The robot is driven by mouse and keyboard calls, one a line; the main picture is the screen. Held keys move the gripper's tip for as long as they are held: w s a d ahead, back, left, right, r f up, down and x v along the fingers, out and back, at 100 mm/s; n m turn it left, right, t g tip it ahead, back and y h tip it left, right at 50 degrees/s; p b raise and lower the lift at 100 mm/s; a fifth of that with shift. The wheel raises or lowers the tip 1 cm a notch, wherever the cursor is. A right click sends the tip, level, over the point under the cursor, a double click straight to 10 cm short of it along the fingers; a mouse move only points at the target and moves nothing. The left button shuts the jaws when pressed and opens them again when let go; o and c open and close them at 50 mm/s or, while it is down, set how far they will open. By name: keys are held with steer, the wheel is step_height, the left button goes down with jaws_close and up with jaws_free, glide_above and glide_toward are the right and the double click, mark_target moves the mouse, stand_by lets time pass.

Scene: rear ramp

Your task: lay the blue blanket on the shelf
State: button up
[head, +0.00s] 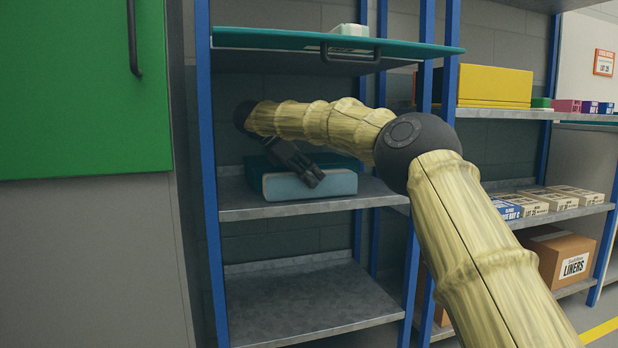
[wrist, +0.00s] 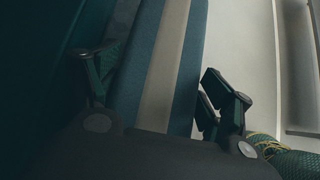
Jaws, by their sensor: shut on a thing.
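The blue blanket (head: 310,184) is a folded, light blue bundle at the middle board of the shelf (head: 275,209), a grey metal rack with blue posts. In the wrist view the blanket (wrist: 183,60) shows blue bands and a cream stripe. My gripper (head: 312,180) reaches down from behind and above, shut on the blanket. In the wrist view the fingers of my gripper (wrist: 150,78) stand on either side of it. The blanket looks level and low over the board; whether it touches is hard to tell. A dark teal folded thing (head: 256,164) lies behind it.
A teal flap with a handle (head: 340,50) juts out above my arm, with a pale box (head: 343,29) on it. The lower board (head: 305,305) is bare. A green panel (head: 80,90) stands left. Racks at right hold a yellow box (head: 495,85) and a carton (head: 555,258).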

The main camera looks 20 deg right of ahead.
mark_target(290, 174)
steer(key=shift+f, duration=0.15)
steer(key=o, duration=1.5)
steer(key=shift+a+r+p, duration=0.35)
steer(key=shift+r+p, duration=0.05)
steer(key=shift+r, duration=0.15)
steer(key=shift+p+v, duration=1.9)
steer(key=shift+v, duration=1.3)
